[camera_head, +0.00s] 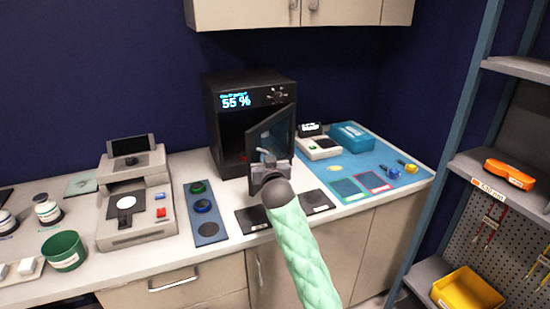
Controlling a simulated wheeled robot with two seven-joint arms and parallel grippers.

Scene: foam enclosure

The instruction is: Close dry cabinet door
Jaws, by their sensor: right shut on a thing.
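The dry cabinet (222,129) is a black box on the counter with a lit display reading 55 %. Its door (285,127) is dark-framed with a glass pane and stands partly open, swung out toward me on the cabinet's right side. My right gripper (264,160) is at the lower left part of the door, shut on the door near its free edge. My green-sleeved right arm comes in from below and hides part of the counter. The gripper hides the door's lower corner. My left gripper is not in view.
A beige instrument (133,200) and a blue strip with round lids (204,212) stand left of the cabinet. Dark pads (254,218) lie in front. A blue mat (390,184) with a blue box (352,136) lies right. A shelf rack (455,130) stands at the far right.

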